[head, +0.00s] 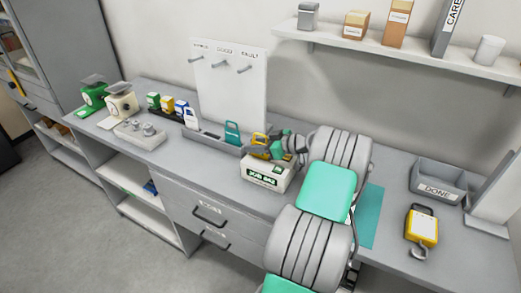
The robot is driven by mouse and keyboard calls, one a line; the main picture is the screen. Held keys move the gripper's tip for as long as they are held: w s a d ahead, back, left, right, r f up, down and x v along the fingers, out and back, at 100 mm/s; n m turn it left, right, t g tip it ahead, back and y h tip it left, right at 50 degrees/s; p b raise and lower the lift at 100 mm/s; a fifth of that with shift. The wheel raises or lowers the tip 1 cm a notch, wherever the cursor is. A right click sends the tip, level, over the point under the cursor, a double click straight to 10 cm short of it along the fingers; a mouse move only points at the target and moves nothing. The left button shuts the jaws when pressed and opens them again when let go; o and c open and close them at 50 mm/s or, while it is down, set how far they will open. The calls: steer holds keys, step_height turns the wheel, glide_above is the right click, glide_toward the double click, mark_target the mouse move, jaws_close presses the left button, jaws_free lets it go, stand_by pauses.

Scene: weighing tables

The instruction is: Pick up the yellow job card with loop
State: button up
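A yellow card-like piece with an open loop at its top (259,139) stands just behind the white job box (266,173), at the right end of the grey rack. I take it for the yellow job card; its lower part is hidden. My gripper (268,150) is right at it, above the box, with dark and green parts overlapping the yellow. I cannot tell whether the fingers are around the card or only beside it, or whether they are shut. A teal card with a loop (232,133) stands to the left in the rack.
A white board with labelled hooks (232,85) stands behind the rack (203,138). Scales (122,103) and small coloured boxes (167,104) stand at left. A grey DONE bin (438,184) and a yellow hook scale (422,228) are at right. My arm crosses the counter.

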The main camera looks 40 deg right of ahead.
jaws_close()
stand_by(0.6)
